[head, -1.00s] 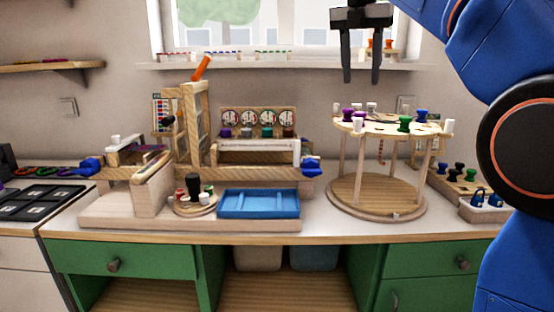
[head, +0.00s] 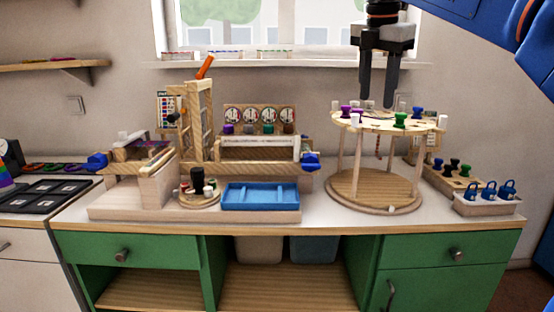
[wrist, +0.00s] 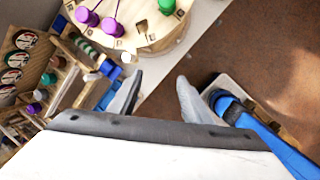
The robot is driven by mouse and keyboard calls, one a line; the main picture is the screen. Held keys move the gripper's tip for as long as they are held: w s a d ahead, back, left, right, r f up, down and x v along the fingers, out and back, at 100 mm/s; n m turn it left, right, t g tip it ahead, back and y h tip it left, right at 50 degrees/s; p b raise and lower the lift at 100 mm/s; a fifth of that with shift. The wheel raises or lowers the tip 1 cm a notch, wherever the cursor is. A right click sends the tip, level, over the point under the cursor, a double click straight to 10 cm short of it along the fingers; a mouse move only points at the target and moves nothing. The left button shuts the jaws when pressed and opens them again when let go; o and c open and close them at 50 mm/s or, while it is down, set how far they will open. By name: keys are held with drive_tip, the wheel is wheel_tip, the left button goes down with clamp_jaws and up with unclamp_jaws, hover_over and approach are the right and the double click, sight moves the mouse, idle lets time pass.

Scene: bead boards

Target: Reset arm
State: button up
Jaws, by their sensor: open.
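My gripper (head: 378,98) is open and empty in the head view. It hangs in the air, fingers down, and in the picture its tips end just above the round wooden stand. In the wrist view my two grey fingers (wrist: 157,98) are spread apart with nothing between them. The round two-level stand (head: 374,188) carries purple, white and green pegs on its top disc. A green peg (head: 400,120) sits near the front of that disc. The disc also shows at the top of the wrist view (wrist: 150,35).
A wooden bead station with a blue tray (head: 260,197) stands on the left of the counter (head: 340,226). A small round holder (head: 198,200) with dark and white pegs is beside the tray. A box with blue-handled items (head: 487,192) is at the right end.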

drive_tip(key=s+d+f+m, duration=0.2)
drive_tip(key=s+f+m, duration=0.6)
drive_tip(key=f, duration=0.5)
drive_tip(key=s+d+f+m+t+y, duration=0.1)
drive_tip(key=s+d+f+m, duration=0.1)
drive_tip(key=s+f+m, duration=0.6)
drive_tip(key=s+d+f+m+t, duration=0.1)
drive_tip(key=s+f+m, duration=0.7)
drive_tip(key=f, duration=1.1)
drive_tip(key=s+d, duration=0.1)
drive_tip(key=s, duration=0.2)
drive_tip(key=shift+f, duration=0.4)
